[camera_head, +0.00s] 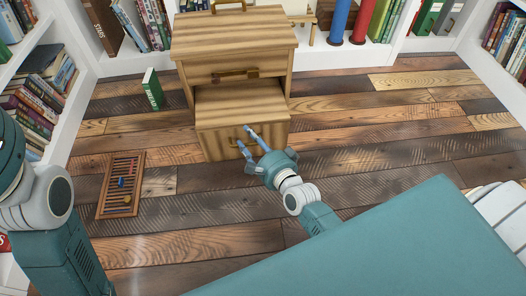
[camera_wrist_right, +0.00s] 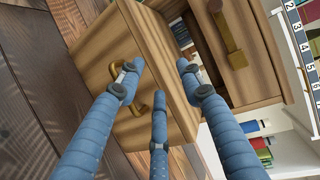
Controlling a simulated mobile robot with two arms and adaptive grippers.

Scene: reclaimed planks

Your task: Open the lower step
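A striped wooden cabinet (camera_head: 235,42) stands on the plank floor. Its lower step (camera_head: 245,104) is a lower box whose top surface juts forward below the upper drawer front. The lower step's front has a brass handle (camera_wrist_right: 117,68), partly covered by my fingers. The upper front has its own brass handle (camera_head: 235,74). My right gripper (camera_head: 244,138) is at the lower front, with its fingers spread around the handle area. In the right wrist view its blue fingers (camera_wrist_right: 158,82) are apart; contact with the handle cannot be told. My left gripper is out of view.
An abacus (camera_head: 121,184) lies on the floor at left, and a green book (camera_head: 153,89) stands near the cabinet. White bookshelves (camera_head: 82,38) line the sides and back. The floor right of the cabinet is clear.

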